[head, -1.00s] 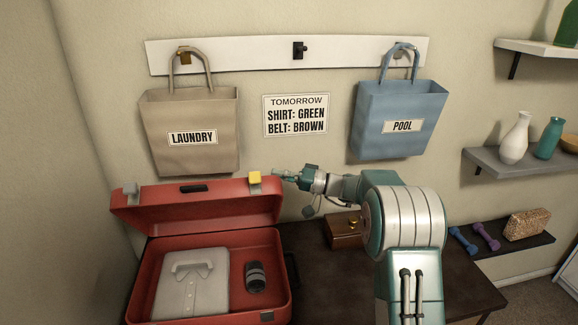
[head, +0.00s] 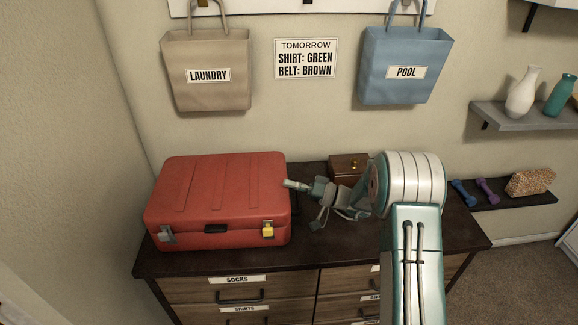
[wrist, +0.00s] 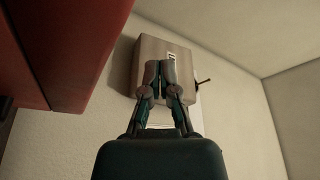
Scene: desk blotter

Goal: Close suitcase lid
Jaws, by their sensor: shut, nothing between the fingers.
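The red suitcase (head: 217,200) lies on the dark dresser top in the head view. Its lid (head: 220,180) is down over the base, and its inside is hidden. A grey latch (head: 167,236) and a yellow latch (head: 267,230) show on its front. My gripper (head: 287,183) is at the lid's right side, near its upper right edge; I cannot tell if it touches. In the wrist view my gripper (wrist: 160,68) has its fingers together and empty, and part of the red suitcase (wrist: 60,45) fills the upper left.
A small brown box (head: 348,167) stands on the dresser (head: 300,250) behind my arm. The laundry bag (head: 207,70) and the pool bag (head: 405,68) hang on the wall. Dumbbells (head: 487,190) lie on a low shelf at the right.

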